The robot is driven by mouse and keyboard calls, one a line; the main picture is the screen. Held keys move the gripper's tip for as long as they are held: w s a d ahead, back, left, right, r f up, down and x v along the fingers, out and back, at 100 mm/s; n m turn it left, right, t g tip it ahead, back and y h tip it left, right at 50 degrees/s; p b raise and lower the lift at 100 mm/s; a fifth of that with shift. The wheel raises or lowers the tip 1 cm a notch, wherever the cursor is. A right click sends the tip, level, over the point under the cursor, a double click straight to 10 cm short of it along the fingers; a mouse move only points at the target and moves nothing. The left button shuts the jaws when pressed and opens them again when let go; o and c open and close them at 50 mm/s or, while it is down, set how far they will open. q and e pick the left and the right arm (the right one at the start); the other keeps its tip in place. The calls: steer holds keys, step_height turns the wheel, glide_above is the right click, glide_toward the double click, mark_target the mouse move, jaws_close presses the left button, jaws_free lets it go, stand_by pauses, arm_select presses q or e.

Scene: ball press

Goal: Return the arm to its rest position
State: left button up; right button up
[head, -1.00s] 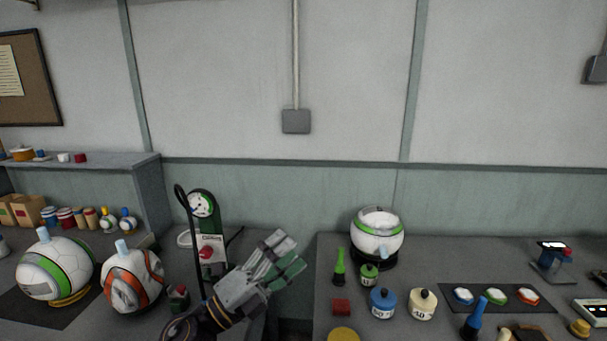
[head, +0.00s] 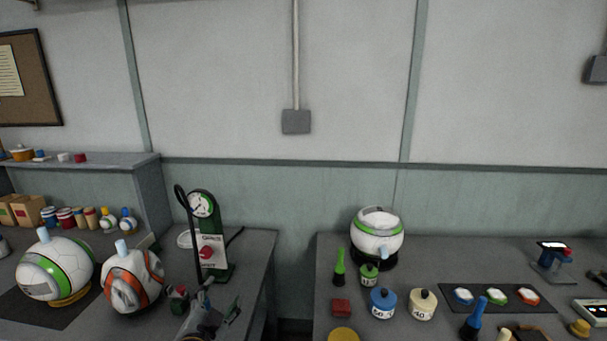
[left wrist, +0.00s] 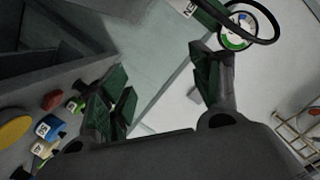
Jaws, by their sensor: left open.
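My left gripper (head: 208,300) is low in the head view, in front of the green pump with the round gauge (head: 203,204). Its green-padded fingers are apart and nothing is between them. In the left wrist view the fingers (left wrist: 170,85) stand wide apart, with the gap empty. The pump's gauge (left wrist: 238,30) shows at the top right of that view. My right gripper is not in view.
A white and green ball (head: 30,272) and a white and orange ball (head: 133,280) stand on the left table. Another ball (head: 377,243) sits on a black stand on the right table, near a blue weight (head: 382,304) and a cream weight (head: 422,305). A gap separates the tables.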

arm_select(q)
steer(key=s+a+f+n+g, duration=0.2)
steer(key=s+f+n+g, duration=0.4)
steer(key=s+f+g, duration=1)
steer(key=s+a+f+t, duration=0.1)
steer(key=s+f, duration=0.2)
steer(key=f, duration=1.5)
steer(key=s+f+t, duration=0.2)
steer(key=s+f, duration=0.2)
steer(key=f, duration=1.4)
steer(key=s+a+f, duration=0.3)
steer(key=s+f, duration=0.7)
steer(key=s+a+f+m+g, duration=0.1)
steer(key=s+a+f, duration=0.3)
steer(key=s+f, duration=0.6)
steer(key=shift+s+f, duration=0.15)
steer(key=shift+s, duration=0.45)
